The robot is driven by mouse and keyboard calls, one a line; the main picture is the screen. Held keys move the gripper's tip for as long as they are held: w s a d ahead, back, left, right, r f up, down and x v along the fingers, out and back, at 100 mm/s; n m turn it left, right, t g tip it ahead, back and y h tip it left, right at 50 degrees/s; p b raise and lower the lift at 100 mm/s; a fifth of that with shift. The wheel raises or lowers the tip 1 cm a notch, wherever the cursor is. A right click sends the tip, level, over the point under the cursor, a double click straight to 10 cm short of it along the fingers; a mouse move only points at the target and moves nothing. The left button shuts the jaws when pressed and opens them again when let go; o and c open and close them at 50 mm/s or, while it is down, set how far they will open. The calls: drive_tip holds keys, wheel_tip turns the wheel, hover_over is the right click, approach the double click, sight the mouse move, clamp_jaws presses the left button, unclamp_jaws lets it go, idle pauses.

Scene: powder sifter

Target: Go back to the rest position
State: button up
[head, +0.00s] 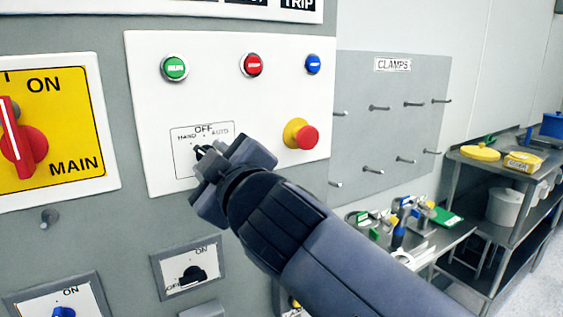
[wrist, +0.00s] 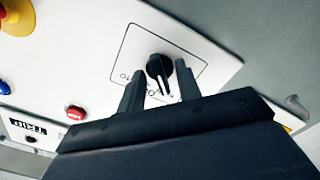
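The HAND/OFF/AUTO selector sits on the white panel (head: 225,60). Its black knob (wrist: 158,68) shows in the wrist view with a white pointer line; my gripper partly hides the labels there, so I cannot tell its exact setting. My gripper (head: 208,160) is at the selector. In the wrist view my gripper (wrist: 160,76) is open, one finger on each side of the knob, with visible gaps. I cannot tell how deep the fingers reach around the knob. It holds nothing.
A red stop mushroom button (head: 308,137) stands out just right of my gripper. Green (head: 174,67), red (head: 252,65) and blue (head: 313,64) buttons are above. A yellow main switch (head: 60,120) is left. A pegboard (head: 390,120) and loaded tables are at right.

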drive_tip(key=s+d+m+b, duration=0.2)
drive_tip(key=s+d+m, duration=0.3)
drive_tip(key=s+m, duration=0.3)
drive_tip(key=shift+s+m, duration=0.2)
drive_tip(key=shift+m, duration=0.2)
idle(0.6)
drive_tip(key=shift+w+d+f, duration=0.1)
